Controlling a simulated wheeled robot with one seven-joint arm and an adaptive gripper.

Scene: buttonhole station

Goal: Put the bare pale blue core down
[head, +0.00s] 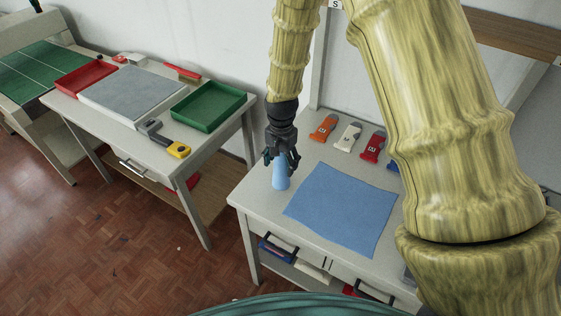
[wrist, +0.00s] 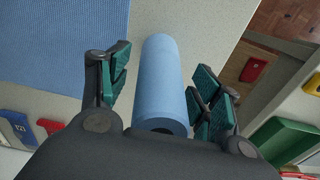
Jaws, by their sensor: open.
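The bare pale blue core (head: 281,176) stands upright on the light grey table, just left of the blue mat (head: 343,210). In the wrist view the core (wrist: 161,82) lies between my gripper's two green-padded fingers, with a visible gap on each side. My gripper (head: 281,160) is open around the upper part of the core, pointing down. The fingers hide the core's top in the head view. The blue mat also shows at the upper left of the wrist view (wrist: 60,45).
Orange, white and red tools (head: 348,137) lie along the table's back edge. A second table to the left holds a red tray (head: 85,78), a grey pad (head: 131,93), a green tray (head: 208,106) and a yellow-ended tool (head: 178,149). The blue mat is bare.

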